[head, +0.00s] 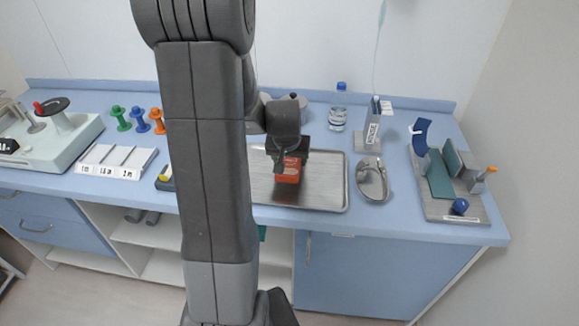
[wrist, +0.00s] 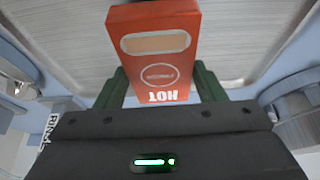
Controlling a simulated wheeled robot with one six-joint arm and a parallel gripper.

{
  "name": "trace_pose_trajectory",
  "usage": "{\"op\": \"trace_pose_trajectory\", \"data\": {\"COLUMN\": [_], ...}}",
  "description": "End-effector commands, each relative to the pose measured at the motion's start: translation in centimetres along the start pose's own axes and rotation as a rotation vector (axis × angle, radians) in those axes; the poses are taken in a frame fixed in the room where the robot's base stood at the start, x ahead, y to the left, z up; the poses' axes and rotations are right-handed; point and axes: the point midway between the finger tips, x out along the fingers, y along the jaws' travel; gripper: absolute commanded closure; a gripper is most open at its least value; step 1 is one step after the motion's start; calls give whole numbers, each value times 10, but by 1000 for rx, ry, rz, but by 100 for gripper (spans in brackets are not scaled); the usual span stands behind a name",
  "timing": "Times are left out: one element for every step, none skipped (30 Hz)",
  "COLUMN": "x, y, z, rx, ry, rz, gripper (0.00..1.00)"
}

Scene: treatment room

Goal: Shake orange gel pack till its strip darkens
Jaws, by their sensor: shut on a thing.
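The orange gel pack (head: 289,174) is in my gripper (head: 288,156), over the metal tray (head: 335,195) in the head view. I cannot tell whether the pack touches the tray. In the wrist view the pack (wrist: 153,60) stands between the two green fingers of my gripper (wrist: 158,88), which are shut on it. Its face shows the word HOT upside down, a round mark and a pale tan strip (wrist: 156,43) with a light border. The strip looks light, not dark.
A water bottle (head: 338,108) and a small stand (head: 372,130) are behind the tray. A kidney-shaped metal dish (head: 373,185) lies to its right, then a board (head: 470,208) with several parts. My arm hides part of the counter left of the tray.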

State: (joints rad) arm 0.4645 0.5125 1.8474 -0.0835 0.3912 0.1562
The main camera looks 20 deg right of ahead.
Motion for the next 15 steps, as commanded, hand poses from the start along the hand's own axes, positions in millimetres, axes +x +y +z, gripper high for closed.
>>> {"op": "trace_pose_trajectory", "data": {"x": [-10, -15, -22, -27, -31, -37, -41, -45, -50, -53, -57, -61, -64, -67, -72], "y": [0, 0, 0, 0, 0, 0, 0, 0, 0, 0, 0, 0, 0, 0, 0], "z": [-5, -7, -10, -12, -14, -16, -18, -20, -22, -23, -24, -26, -27, -28, -30], "rx": [0, 0, 0, 0, 0, 0, 0, 0, 0, 0, 0, 0, 0, 0, 0], "ry": [7, 7, 7, 7, 6, 5, 6, 6, 4, 4, 3, 3, 3, 2, 1], "rz": [-1, -1, 0, 0, 0, 0, 0, 0, 0, 1, 1, 1, 1, 1, 1], "gripper": [67, 67, 67, 67, 67, 67, 67, 67, 67, 67, 67, 67, 67, 67, 67]}}
